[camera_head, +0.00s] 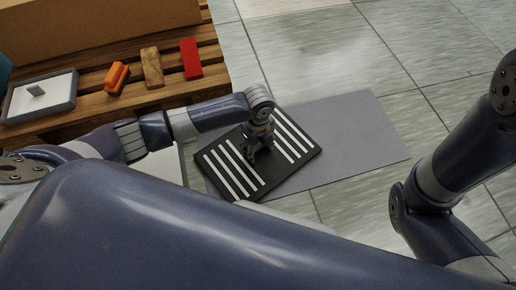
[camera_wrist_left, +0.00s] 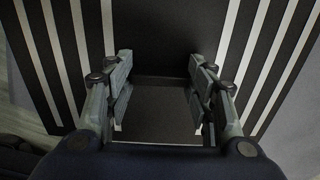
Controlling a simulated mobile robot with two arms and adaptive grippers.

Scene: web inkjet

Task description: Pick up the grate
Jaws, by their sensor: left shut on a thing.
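The grate (camera_head: 217,162) is a dark rectangular plate with two groups of pale parallel stripes. It lies at an angle over the left part of a grey mat in the head view; I cannot tell whether it touches the mat. My left gripper (camera_head: 250,152) is over its middle, between the two stripe groups. In the left wrist view the grate (camera_wrist_left: 152,24) fills most of the picture, and the fingers of my left gripper (camera_wrist_left: 160,100) stand on both sides of its dark middle part. They are shut on it with a gap between them. My right gripper is out of view.
The grey mat (camera_head: 365,135) lies on the tiled floor (camera_head: 340,50). A wooden pallet (camera_head: 205,45) at upper left holds a grey-rimmed tray (camera_head: 60,103), an orange tool (camera_head: 117,76), a brown block (camera_head: 152,67), a red block (camera_head: 190,57) and a cardboard box (camera_head: 90,25). Floor beyond the mat is clear.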

